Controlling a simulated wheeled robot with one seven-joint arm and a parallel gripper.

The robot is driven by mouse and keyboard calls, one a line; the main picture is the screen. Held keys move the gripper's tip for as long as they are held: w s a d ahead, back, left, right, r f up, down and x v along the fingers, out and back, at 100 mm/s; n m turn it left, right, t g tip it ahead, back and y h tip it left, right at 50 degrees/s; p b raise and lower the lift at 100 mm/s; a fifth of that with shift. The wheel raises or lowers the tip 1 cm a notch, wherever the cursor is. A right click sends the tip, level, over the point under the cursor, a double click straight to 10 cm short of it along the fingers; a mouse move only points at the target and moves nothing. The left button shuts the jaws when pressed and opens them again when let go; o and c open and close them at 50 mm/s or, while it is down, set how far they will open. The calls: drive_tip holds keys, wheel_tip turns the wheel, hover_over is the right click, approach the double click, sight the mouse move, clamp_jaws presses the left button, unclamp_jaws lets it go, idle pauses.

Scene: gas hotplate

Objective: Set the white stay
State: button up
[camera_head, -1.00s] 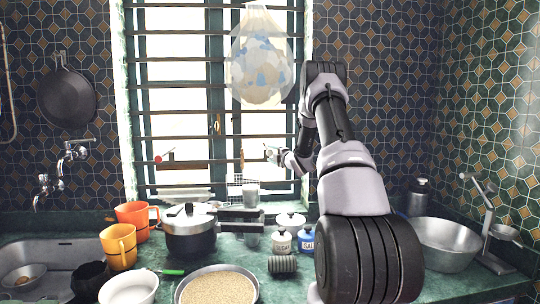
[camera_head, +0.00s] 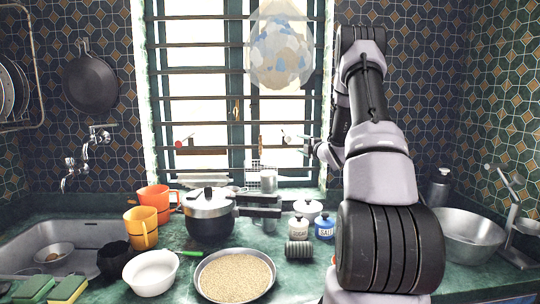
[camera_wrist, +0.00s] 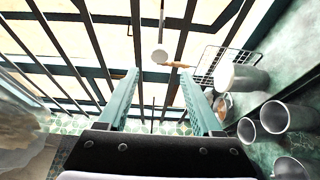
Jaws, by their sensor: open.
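The white stay shows at the window bars as a small pale end (camera_head: 287,135) in the head view, right of the window's middle. In the wrist view a white round knob (camera_wrist: 160,56) on a thin rod appears just beyond the fingertips, between them in the picture; I take it as the same stay. My gripper (camera_wrist: 159,74) is open, its two teal fingers apart with nothing between them. It points at the barred window. In the head view my wrist hides most of the gripper, and contact with the stay cannot be told.
Dark horizontal bars (camera_head: 235,98) cross the window. A red-ended stay (camera_head: 183,141) is at the left. A hanging bag (camera_head: 280,50) is above. A wire rack (camera_wrist: 208,66) and metal cups (camera_wrist: 273,117) are close at the right. A pressure cooker (camera_head: 208,222) stands on the counter below.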

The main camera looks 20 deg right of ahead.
drive_tip(key=s+a+r+m+g+h, duration=0.2)
drive_tip(key=s+a+r+m, duration=0.3)
drive_tip(key=s+r+m, duration=0.25)
drive_tip(key=s+a+r+m+g+h, duration=0.2)
drive_tip(key=s+a+r+m+g, duration=0.15)
drive_tip(key=s+r+m, duration=0.35)
drive_tip(key=s+a+m+g+y, duration=0.1)
drive_tip(key=s+a+m, duration=0.2)
drive_tip(key=s, duration=0.7)
drive_tip(key=s+a+m+g+y, duration=0.2)
drive_tip(key=s+a+m, duration=0.1)
drive_tip(key=s+a, duration=0.5)
drive_tip(key=s+a+m+g+y, duration=0.1)
drive_tip(key=s+a, duration=0.4)
drive_tip(key=s, duration=0.7)
drive_tip(key=shift+s+a+f+m+g, duration=0.15)
drive_tip(key=shift+a+f+m+g, duration=0.1)
drive_tip(key=shift+m+g, duration=0.6)
